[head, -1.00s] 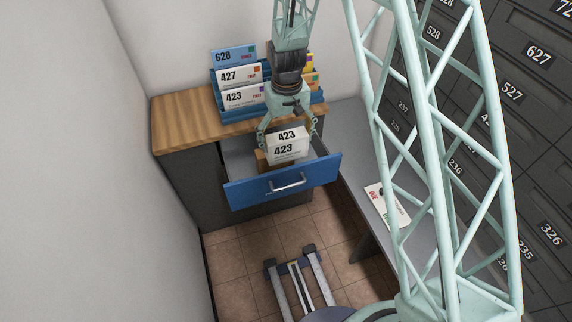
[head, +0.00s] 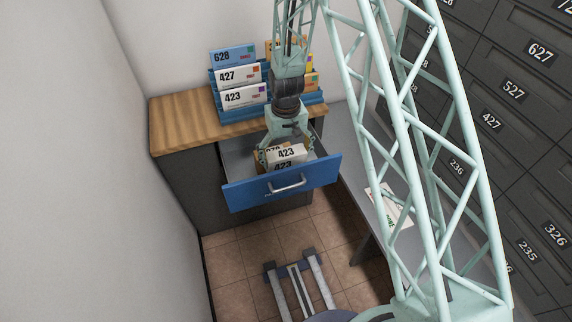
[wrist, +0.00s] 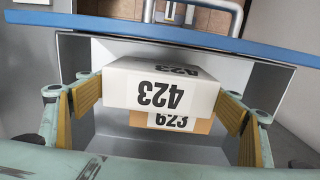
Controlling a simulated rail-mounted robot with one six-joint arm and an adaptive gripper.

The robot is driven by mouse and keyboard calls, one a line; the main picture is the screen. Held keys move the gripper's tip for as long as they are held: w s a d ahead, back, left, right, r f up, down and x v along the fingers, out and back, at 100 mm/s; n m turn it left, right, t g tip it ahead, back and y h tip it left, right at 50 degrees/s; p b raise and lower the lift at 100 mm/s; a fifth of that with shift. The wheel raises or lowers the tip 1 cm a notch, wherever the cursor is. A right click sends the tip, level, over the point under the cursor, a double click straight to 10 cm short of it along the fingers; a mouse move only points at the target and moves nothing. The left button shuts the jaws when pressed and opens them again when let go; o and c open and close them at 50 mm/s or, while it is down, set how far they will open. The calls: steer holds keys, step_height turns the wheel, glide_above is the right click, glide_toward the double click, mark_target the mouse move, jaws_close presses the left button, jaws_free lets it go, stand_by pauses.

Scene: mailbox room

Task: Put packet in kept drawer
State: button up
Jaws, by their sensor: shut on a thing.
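The packet (head: 287,153) is a white box with the label 423 on two faces. My gripper (head: 286,146) is shut on its two sides and holds it inside the open blue-fronted drawer (head: 245,193). In the wrist view the packet (wrist: 160,88) is between my gripper's yellow-padded fingers (wrist: 158,112). A brown box (wrist: 172,121) with a number label shows below and partly behind the packet in the drawer (wrist: 225,70). I cannot tell whether the packet touches it.
A wooden-topped cabinet (head: 175,118) holds the drawer. On it stands a blue rack (head: 255,113) with several numbered envelopes. A grey bench (head: 350,165) with a white envelope (head: 388,205) and dark numbered mailboxes (head: 500,130) are at the right.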

mark_target(286, 164)
steer(key=shift+f+b, duration=0.4)
steer(key=shift+f, duration=1.5)
steer(key=shift+f, duration=0.2)
steer(key=o, duration=1)
steer(key=shift+r, duration=0.1)
steer(key=shift+r+p, duration=1.25)
steer(key=shift+r, duration=4.85)
steer(key=shift+r, duration=0.1)
